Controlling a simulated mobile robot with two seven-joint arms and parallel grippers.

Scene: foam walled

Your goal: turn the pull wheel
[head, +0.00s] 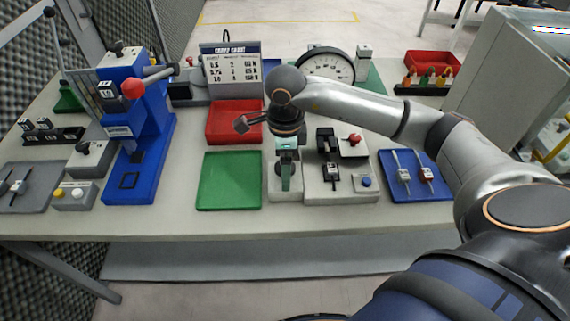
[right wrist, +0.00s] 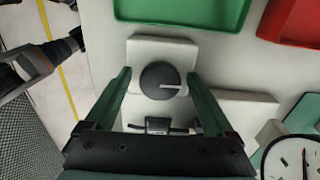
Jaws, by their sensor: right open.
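A round dark knob (right wrist: 160,80) with a white line across it, most likely the pull wheel, sits on a light block (right wrist: 150,47) in the right wrist view. The same block (head: 284,196) shows in the head view, left of the larger grey fixture; there the knob is hidden by my gripper. My right gripper (head: 287,184) points down over the block. In the right wrist view its two green fingers (right wrist: 158,78) are open, one on each side of the knob, with gaps between. Whether the tips are level with the knob I cannot tell. My left gripper is not in view.
A green tray (head: 229,181) and a red tray (head: 235,123) lie left of the block. A fixture with a black lever (head: 328,142) stands close on its right, then a blue tray (head: 416,192). A round dial (head: 328,67) and a sign (head: 231,70) stand behind.

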